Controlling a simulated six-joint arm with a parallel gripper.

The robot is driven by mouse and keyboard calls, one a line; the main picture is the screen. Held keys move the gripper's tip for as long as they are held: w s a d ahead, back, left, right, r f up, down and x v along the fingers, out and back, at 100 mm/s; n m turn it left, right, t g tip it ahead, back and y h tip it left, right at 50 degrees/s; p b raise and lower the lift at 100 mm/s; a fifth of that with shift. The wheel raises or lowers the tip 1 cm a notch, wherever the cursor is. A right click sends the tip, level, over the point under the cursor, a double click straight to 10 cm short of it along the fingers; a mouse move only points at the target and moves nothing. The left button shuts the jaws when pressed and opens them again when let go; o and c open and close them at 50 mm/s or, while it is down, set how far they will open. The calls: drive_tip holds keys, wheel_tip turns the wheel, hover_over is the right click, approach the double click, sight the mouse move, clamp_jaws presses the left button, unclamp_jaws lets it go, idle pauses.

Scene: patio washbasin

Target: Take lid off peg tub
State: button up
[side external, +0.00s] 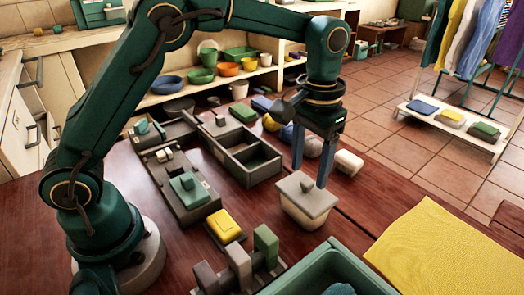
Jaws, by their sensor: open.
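The peg tub (304,219) is a cream, square-sided tub standing on the dark red wooden table. Its grey-beige lid (298,200) sits on top, with a small knob (307,187) in the middle. My gripper (310,176) points down directly over the lid. Its two blue-grey fingers are apart, one at the left and one at the right of the knob in the picture. I cannot tell whether the fingertips touch the lid. The inside of the tub is hidden by the lid.
A divided grey tray (262,174) stands behind left. A green bin (352,254) and upright blocks (238,262) are in front. A yellow soap-like block (225,225) lies left. A yellow cloth (445,250) covers the right. Bare table lies right of the tub.

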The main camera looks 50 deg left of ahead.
sight(306, 189)
drive_tip(key=shift+f, duration=1.35)
clamp_jaws()
drive_tip(key=shift+r, duration=0.15)
